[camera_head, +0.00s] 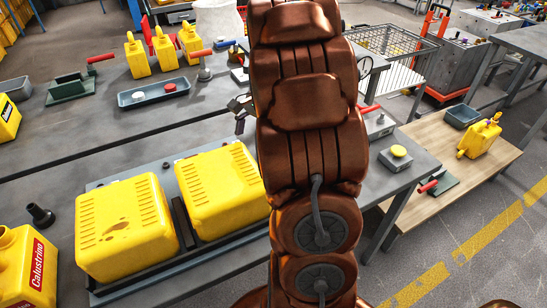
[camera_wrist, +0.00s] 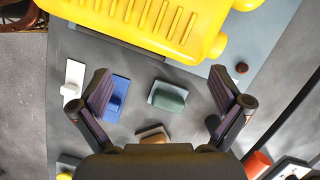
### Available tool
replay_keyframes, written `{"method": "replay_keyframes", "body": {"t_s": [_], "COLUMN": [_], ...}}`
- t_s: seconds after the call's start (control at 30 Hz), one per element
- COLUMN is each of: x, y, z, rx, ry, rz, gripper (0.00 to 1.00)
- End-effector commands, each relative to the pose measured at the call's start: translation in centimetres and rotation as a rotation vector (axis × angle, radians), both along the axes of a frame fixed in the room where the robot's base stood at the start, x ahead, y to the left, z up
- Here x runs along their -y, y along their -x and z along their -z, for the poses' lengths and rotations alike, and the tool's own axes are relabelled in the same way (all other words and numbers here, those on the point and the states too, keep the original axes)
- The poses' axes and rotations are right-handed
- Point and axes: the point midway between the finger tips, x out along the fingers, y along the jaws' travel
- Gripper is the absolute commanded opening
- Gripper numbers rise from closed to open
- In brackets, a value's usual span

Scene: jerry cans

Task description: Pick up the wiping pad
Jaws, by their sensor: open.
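Several small pads with raised grips lie on the grey table in the wrist view. A green pad (camera_wrist: 168,97) lies between and beyond my fingers, a blue pad (camera_wrist: 117,98) beside the left finger, a white one (camera_wrist: 73,82) further left, and a brown one (camera_wrist: 153,134) nearer, partly hidden by my gripper. I cannot tell for sure which is the wiping pad. My gripper (camera_wrist: 161,74) is open and empty, its fingers spread wide above the table. In the head view, only a small part of my gripper (camera_head: 240,106) shows; my arm hides the rest.
A large yellow can (camera_wrist: 150,22) is close beyond my fingers. In the head view, two yellow cans (camera_head: 125,228) (camera_head: 218,190) lie in a rack at the front. Upright yellow cans (camera_head: 137,57) and a grey tray (camera_head: 153,93) stand further back.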

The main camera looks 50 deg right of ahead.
Motion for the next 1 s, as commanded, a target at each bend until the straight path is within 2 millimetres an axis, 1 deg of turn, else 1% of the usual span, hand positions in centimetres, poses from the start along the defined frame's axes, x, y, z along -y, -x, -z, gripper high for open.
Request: {"method": "replay_keyframes", "body": {"t_s": [0.03, 0.2, 0.3, 0.4, 0.5, 0.57, 0.8, 1.0], "x": [1.8, 6.8, 9.1, 10.8, 11.7, 11.8, 11.0, 10.8], "y": [-0.3, -0.8, -0.8, -0.8, -0.7, -0.8, -1.0, -1.4], "z": [0.7, 2.5, 3.4, 4.1, 4.4, 4.6, 6.6, 7.7], "rx": [-0.002, -0.01, -0.013, -0.015, -0.015, -0.015, -0.018, -0.016], "ry": [-0.008, -0.045, -0.064, -0.077, -0.084, -0.086, -0.089, -0.087], "rz": [0.056, 0.229, 0.312, 0.367, 0.398, 0.406, 0.407, 0.408], "gripper": [1.0, 1.0, 1.0, 1.0, 1.0, 1.0, 1.0, 1.0]}}
